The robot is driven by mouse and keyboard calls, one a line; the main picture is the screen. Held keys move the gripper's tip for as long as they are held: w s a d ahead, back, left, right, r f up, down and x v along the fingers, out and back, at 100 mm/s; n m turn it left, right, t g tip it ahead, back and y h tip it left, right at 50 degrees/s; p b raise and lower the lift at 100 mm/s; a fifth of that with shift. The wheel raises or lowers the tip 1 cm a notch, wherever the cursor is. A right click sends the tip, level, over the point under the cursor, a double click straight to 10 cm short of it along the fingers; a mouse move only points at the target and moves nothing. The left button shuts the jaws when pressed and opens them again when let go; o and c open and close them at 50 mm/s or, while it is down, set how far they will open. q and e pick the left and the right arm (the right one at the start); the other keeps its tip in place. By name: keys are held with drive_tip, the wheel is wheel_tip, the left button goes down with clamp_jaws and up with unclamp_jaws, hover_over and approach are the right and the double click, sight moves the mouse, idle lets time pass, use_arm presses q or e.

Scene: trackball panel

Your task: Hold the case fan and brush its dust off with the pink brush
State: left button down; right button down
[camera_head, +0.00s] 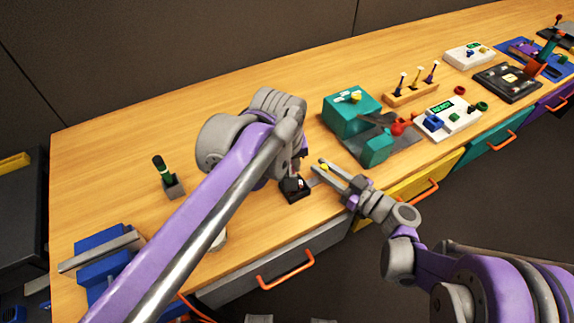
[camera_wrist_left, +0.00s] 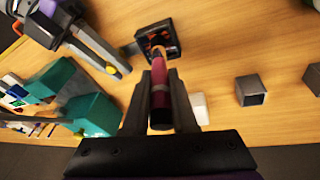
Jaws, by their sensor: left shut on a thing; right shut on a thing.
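The case fan (camera_head: 294,190) is a small dark square frame near the table's front edge; it also shows in the left wrist view (camera_wrist_left: 168,32), with reddish-brown and pale patches inside. My left gripper (camera_wrist_left: 160,75) is shut on the pink brush (camera_wrist_left: 160,88), whose far end is at the fan; whether the bristles touch it cannot be told. In the head view my left arm hides most of that gripper and the brush. My right gripper (camera_head: 322,170) reaches in from the right and is shut at the fan's side; the exact contact is small and unclear.
A teal machine (camera_head: 350,115) stands close behind my right gripper. A grey holder with a green-handled tool (camera_head: 172,186) and a blue vise (camera_head: 100,262) are at left. An empty grey holder (camera_wrist_left: 251,92) and a white block (camera_wrist_left: 199,108) stand near the brush. Bare wood lies at the back left.

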use_arm(q)
drive_tip(key=shift+w+d, duration=0.1)
drive_tip(key=shift+d, duration=0.15)
drive_tip(key=shift+w+d, duration=0.35)
drive_tip(key=shift+d, duration=0.2)
drive_tip(key=shift+a, duration=0.1)
drive_tip(key=shift+w+a, duration=0.3)
drive_tip(key=shift+w, duration=0.2)
